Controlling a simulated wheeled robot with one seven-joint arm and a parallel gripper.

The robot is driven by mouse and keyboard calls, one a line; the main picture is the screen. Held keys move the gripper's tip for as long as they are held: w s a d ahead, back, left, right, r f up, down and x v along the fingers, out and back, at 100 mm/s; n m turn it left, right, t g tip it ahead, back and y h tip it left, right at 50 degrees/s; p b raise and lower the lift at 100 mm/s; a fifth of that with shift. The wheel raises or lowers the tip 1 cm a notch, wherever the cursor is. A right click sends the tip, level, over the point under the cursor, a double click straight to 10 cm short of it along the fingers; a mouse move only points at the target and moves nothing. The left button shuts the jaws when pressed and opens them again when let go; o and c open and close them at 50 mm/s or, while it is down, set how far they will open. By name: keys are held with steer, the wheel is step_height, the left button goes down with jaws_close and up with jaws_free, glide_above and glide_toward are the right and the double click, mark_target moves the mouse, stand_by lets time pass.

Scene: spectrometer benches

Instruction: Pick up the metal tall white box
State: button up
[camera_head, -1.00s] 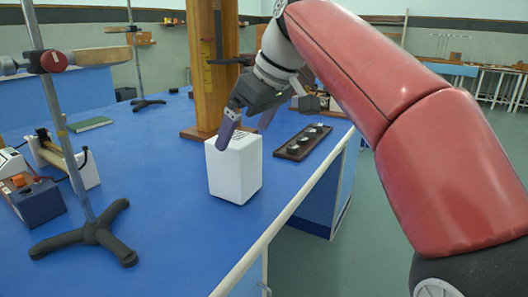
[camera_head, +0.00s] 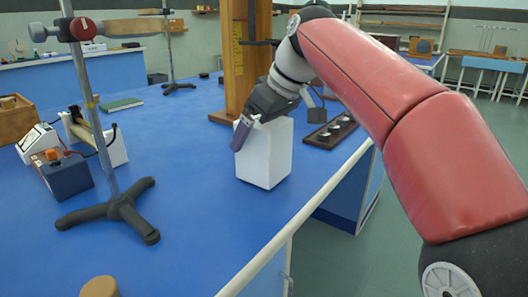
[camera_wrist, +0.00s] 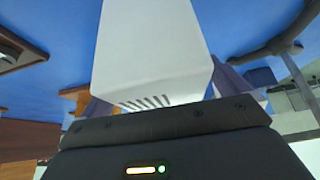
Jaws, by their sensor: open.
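The tall white box (camera_head: 264,157) stands upright on the blue bench in the head view, near its right front edge. In the wrist view the white box (camera_wrist: 150,50) fills the upper middle, with dark slots at its near end. My gripper (camera_head: 262,125) is at the top of the box, its purple-grey finger at the box's upper left side. In the wrist view, parts of purple fingers show on both sides of the box. The gripper is open around the box's top; I cannot tell whether the fingers touch it. The far finger is mostly hidden in the head view.
A dark tray with round metal pieces (camera_head: 331,131) lies right behind the box. A wooden column (camera_head: 233,60) stands behind it. A metal stand with a dark tripod foot (camera_head: 115,212) is to the left. Bare blue bench (camera_head: 195,235) lies between stand and front edge.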

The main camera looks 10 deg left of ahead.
steer(key=c, duration=1.2)
steer(key=shift+r, duration=0.1)
steer(key=shift+c, duration=1.3)
